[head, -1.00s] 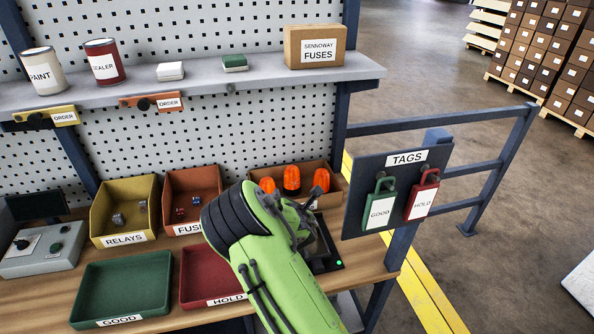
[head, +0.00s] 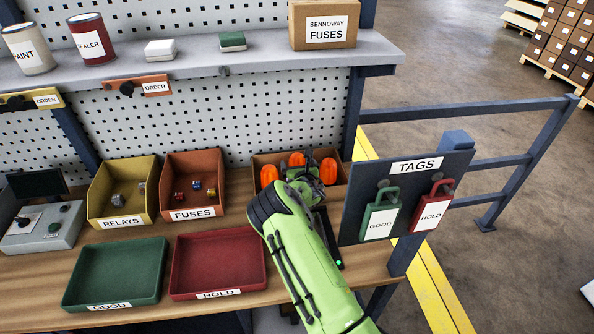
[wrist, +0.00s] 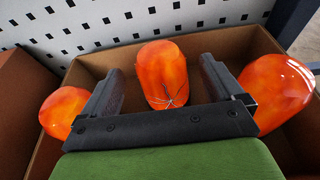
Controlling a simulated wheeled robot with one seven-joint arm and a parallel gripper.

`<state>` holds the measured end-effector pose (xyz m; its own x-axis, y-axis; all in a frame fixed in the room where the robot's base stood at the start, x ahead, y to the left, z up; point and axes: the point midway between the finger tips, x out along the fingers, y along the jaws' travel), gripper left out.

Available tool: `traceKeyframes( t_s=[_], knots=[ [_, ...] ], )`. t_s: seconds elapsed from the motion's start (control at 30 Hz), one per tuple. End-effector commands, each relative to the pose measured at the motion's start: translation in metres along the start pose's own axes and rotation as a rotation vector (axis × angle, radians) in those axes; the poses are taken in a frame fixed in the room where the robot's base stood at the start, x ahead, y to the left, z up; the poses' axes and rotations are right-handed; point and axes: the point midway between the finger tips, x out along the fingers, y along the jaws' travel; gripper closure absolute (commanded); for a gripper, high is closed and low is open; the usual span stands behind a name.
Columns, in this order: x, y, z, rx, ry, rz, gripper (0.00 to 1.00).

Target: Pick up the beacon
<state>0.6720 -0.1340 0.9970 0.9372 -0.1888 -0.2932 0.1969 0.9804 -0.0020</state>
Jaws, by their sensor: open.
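Three orange beacons stand in an open cardboard box (wrist: 267,42) at the back right of the bench. In the wrist view the middle beacon (wrist: 163,75) is between the two open fingers of my gripper (wrist: 165,85), with a gap on each side. A left beacon (wrist: 62,110) and a right beacon (wrist: 277,88) stand outside the fingers. In the head view the left beacon (head: 269,175) and right beacon (head: 328,171) show on either side of my gripper (head: 300,165), which mostly hides the middle one.
A dark tags board (head: 410,200) with a green tag (head: 379,218) and a red tag (head: 432,212) stands right of my arm. A fuses bin (head: 192,185) is left of the box. A red tray (head: 217,265) lies in front. A shelf (head: 200,68) hangs above.

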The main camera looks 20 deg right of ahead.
Motion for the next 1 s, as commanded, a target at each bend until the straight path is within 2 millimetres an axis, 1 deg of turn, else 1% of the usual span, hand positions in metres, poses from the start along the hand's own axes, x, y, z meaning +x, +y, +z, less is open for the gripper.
traceKeyframes(
  t_s=[0.03,0.1,0.33,0.77,0.8,1.0],
  knots=[
    [0.0058,-0.0012,-0.0004,0.0,-0.001,-0.001,0.06],
    [0.0103,-0.0006,-0.0001,0.0,-0.001,0.0,0.06],
    [0.0114,-0.0003,0.0,0.0,0.001,-0.001,0.06],
    [0.0111,-0.0004,0.0001,0.001,0.001,-0.001,0.72],
    [0.0112,-0.0004,0.001,0.0,-0.001,-0.001,0.74],
    [0.0106,-0.0003,0.0031,0.0,-0.002,-0.001,0.74]
  ],
)
